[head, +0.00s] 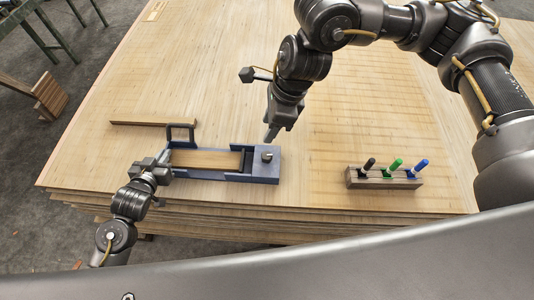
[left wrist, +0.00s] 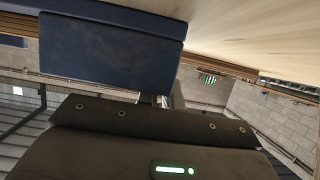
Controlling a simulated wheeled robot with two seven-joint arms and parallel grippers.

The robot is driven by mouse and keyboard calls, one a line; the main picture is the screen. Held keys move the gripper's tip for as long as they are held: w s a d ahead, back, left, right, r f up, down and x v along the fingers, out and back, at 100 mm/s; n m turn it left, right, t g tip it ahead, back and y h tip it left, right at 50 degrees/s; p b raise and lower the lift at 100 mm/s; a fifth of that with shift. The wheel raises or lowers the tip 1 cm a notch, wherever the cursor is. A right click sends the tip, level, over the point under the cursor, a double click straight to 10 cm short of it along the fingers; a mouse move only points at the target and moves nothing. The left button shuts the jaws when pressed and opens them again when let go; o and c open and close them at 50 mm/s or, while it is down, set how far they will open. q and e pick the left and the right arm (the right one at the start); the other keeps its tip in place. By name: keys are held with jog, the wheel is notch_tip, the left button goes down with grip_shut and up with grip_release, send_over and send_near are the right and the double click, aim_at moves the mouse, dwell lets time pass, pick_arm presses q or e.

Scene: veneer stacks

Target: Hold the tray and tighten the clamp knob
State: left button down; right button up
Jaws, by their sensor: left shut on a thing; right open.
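The blue tray (head: 264,176) lies on the veneer stack with a flat wooden piece (head: 205,160) inside it. A grey clamp knob (head: 267,156) stands on the tray's right end. My left gripper (head: 166,168) is shut on the tray's left end. In the left wrist view the blue tray (left wrist: 110,50) fills the upper left, close in front of the gripper; the fingertips' contact is hidden there. My right gripper (head: 271,135) is open, pointing down just above and behind the knob, apparently apart from it.
A wooden holder (head: 383,182) with black, green and blue-handled tools stands to the right of the tray. A thin wooden strip (head: 153,123) lies behind the tray at left. The veneer top (head: 330,150) between tray and holder is clear.

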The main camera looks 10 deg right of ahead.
pick_arm(q)
jog(key=c, duration=1.5)
grip_release()
jog(key=shift+s, duration=0.1)
jog(key=v, duration=1.1)
jog(key=shift+s+r, duration=0.25)
jog(key=shift+s, duration=0.1)
jog(key=shift+p+v, duration=2.2)
jog(key=shift+v, duration=1.35)
jog(key=shift+w, duration=0.1)
